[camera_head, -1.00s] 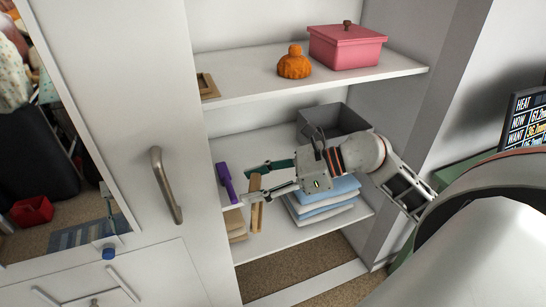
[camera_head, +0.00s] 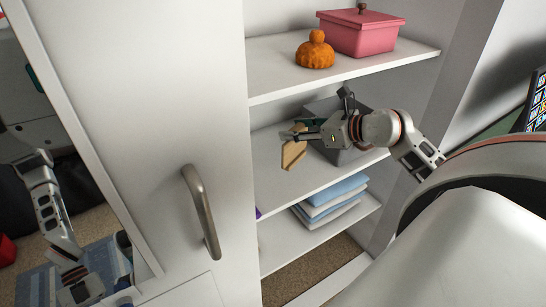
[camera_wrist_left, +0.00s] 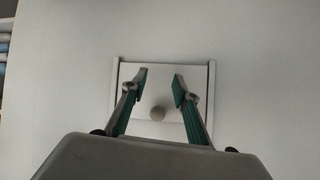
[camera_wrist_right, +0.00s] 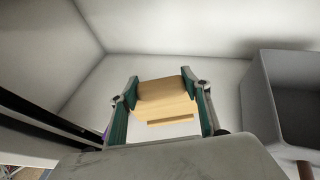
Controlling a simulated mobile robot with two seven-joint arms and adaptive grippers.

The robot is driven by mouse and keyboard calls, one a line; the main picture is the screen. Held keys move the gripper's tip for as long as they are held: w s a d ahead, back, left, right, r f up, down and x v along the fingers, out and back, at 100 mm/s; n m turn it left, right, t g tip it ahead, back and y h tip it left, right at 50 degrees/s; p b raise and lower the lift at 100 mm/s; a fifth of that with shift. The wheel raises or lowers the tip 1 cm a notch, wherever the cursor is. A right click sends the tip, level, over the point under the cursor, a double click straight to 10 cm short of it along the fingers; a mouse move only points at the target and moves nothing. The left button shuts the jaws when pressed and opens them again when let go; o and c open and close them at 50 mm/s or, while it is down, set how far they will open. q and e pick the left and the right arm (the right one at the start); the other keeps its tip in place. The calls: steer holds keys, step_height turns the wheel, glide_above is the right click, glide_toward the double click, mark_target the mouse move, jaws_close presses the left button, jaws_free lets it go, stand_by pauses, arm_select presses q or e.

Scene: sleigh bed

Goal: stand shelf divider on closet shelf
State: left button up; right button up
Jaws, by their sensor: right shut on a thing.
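The shelf divider is a light wooden piece (camera_head: 293,153), held in my right gripper (camera_head: 298,136) over the left part of the middle closet shelf (camera_head: 268,163). It looks roughly upright, slightly tilted; I cannot tell whether its lower edge touches the shelf. In the right wrist view, the divider (camera_wrist_right: 165,98) sits between both fingers of the right gripper (camera_wrist_right: 160,82).
A grey bin (camera_wrist_right: 265,90) stands on the middle shelf, right of the divider. The upper shelf holds an orange pumpkin-shaped item (camera_head: 315,52) and a pink lidded box (camera_head: 360,34). Folded cloths (camera_head: 335,200) lie on the lower shelf. A white door with a handle (camera_head: 203,212) stands left.

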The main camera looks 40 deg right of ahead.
glide_above(296, 156)
step_height(296, 156, down, 4)
steer(key=shift+s+a+f, duration=0.1)
steer(key=shift+f, duration=0.15)
arm_select(q)
steer(key=shift+s+a+f, duration=0.15)
steer(key=shift+s+f, duration=0.25)
steer(key=shift+f, duration=0.15)
arm_select(e)
steer(key=shift+f, duration=2.35)
steer(key=shift+f, duration=0.15)
steer(key=o, duration=1.4)
steer(key=shift+o, duration=0.3)
